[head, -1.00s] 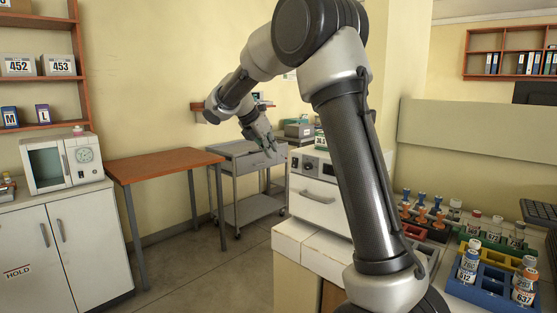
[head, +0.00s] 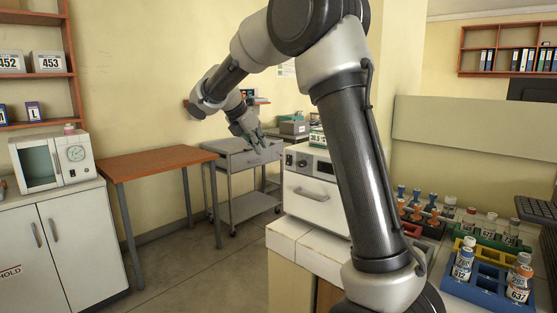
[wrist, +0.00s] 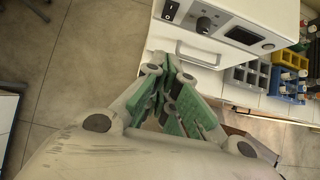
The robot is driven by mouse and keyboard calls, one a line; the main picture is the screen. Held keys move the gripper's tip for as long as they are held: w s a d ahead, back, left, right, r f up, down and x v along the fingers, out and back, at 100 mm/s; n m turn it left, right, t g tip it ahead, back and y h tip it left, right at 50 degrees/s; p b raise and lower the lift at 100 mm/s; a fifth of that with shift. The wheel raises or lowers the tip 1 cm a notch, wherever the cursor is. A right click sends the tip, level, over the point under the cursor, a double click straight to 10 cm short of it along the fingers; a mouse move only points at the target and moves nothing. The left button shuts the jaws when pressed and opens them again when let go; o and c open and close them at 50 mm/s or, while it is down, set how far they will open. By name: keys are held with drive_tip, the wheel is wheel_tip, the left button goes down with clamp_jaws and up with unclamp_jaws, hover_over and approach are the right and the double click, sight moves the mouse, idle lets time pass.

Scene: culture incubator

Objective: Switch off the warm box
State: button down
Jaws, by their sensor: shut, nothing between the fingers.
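The warm box, which I take to be the white cabinet (head: 313,207) with a front handle, stands on the pale counter right of my gripper. In the wrist view its control panel (wrist: 225,28) shows a black rocker switch (wrist: 171,10), a dark round knob (wrist: 203,24) and a dark display (wrist: 243,37). I cannot tell the switch position. My gripper (head: 262,146) is shut and empty, in the air left of the box. In the wrist view its green-padded fingers (wrist: 162,66) are together, below the switch in the picture and apart from it.
A grey cart (head: 235,162) and a brown-topped table (head: 155,160) stand at the left. A white oven-like device (head: 50,160) sits on the left cabinet. Coloured racks (head: 475,290) with vials stand on the right counter. The floor between is clear.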

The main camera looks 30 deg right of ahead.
sight(289, 160)
drive_tip(key=d+r+x, duration=0.1)
drive_tip(key=d+x, duration=0.1)
drive_tip(key=x, duration=1.1)
drive_tip(key=shift+w+r, duration=0.4)
drive_tip(key=shift+w+d+f, duration=0.1)
drive_tip(key=shift+d, duration=0.2)
drive_tip(key=shift+r, duration=0.85)
